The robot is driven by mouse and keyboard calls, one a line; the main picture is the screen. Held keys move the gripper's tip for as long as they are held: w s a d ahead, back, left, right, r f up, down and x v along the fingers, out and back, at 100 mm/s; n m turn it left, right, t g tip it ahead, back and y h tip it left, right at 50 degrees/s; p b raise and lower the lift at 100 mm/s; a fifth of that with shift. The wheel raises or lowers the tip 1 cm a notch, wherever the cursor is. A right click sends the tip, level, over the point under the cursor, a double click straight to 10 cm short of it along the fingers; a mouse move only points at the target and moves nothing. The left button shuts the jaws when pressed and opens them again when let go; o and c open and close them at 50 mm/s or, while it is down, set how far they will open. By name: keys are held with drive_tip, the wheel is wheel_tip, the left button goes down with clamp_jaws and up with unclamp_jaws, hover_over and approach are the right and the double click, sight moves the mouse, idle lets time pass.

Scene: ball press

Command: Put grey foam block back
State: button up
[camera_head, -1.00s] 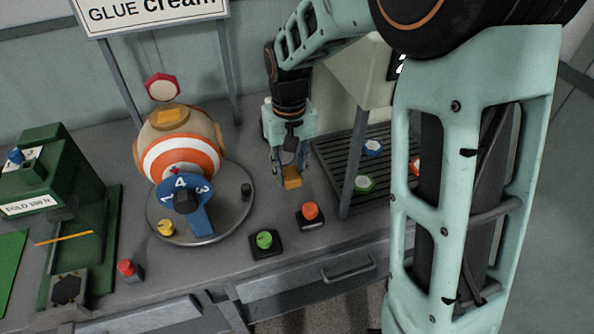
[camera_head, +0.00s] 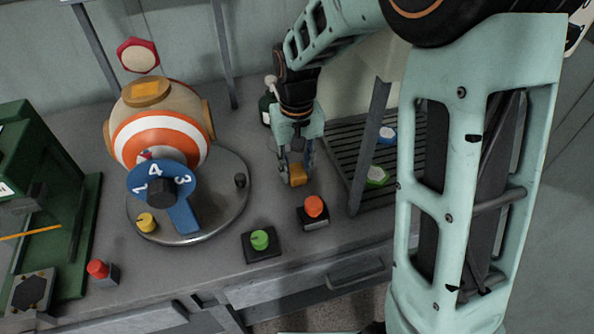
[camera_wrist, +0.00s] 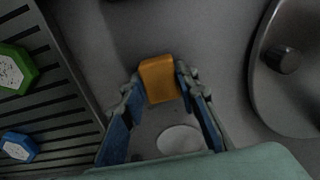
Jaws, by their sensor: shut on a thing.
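No grey foam block can be made out in these views. My gripper (camera_head: 297,172) is shut on a small orange-yellow block (camera_head: 298,180), just behind the orange button and left of the slatted rack. In the wrist view the block (camera_wrist: 158,80) sits between the two fingertips, with grey table around it. I cannot tell whether its underside touches the table. A pale round disc (camera_wrist: 180,139) shows below the fingers in the wrist view.
The slatted rack (camera_head: 345,150) bears green (camera_head: 376,176) and blue (camera_head: 388,135) hexagonal pieces; its post stands close right of my gripper. A striped ball (camera_head: 160,138) on a round plate with a numbered dial (camera_head: 162,190) stands left. Orange (camera_head: 314,205) and green (camera_head: 260,239) buttons lie in front.

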sight(297, 170)
drive_tip(key=shift+f, duration=0.15)
drive_tip(key=o, duration=1)
wheel_tip(297, 170, up, 12)
drive_tip(key=p, duration=0.2)
drive_tip(key=shift+r, duration=0.25)
